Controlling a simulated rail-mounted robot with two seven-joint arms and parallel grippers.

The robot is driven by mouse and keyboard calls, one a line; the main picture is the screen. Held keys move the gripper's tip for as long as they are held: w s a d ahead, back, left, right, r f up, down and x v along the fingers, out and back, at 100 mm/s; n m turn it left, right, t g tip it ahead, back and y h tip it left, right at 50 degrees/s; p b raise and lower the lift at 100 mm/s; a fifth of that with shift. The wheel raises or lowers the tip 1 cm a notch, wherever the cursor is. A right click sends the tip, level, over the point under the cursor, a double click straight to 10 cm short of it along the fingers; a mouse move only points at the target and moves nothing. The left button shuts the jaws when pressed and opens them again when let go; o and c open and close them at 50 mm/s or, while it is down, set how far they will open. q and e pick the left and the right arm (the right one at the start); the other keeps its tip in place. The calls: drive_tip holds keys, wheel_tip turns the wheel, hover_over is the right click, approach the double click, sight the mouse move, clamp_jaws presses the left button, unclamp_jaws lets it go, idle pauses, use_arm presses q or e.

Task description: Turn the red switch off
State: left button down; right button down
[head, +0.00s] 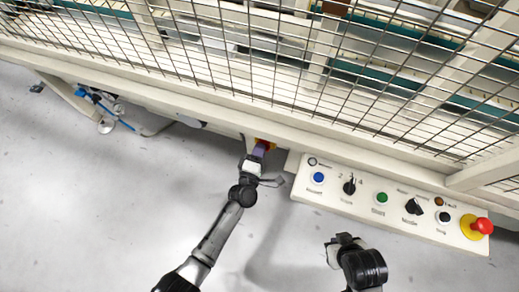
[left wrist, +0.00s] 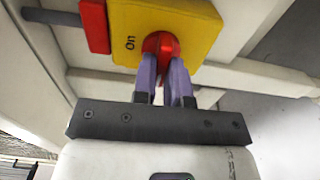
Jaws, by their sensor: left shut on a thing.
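The red switch (left wrist: 160,45) is a round red knob on a yellow plate (left wrist: 205,22) with the word "On" printed to its left. My left gripper (left wrist: 162,70) has its two purple fingers around the knob and is shut on it. In the head view my left gripper (head: 260,149) reaches up to the machine's frame, where only a little of the yellow and red shows behind the fingers. The knob's pointing direction is partly hidden by the fingers. My right gripper (head: 342,240) is below the control panel, away from the switch; its fingers are too unclear to judge.
A sloped control panel (head: 340,196) with blue, green and black controls lies right of the switch. A red emergency knob (head: 482,226) is at its right end. A wire mesh fence (head: 250,60) stands behind. The grey floor at left is mostly clear.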

use_arm(q)
drive_tip(key=c, duration=1.2)
unclamp_jaws()
drive_tip(key=shift+o, duration=0.2)
drive_tip(key=p+v, duration=0.4)
drive_tip(key=v, duration=1)
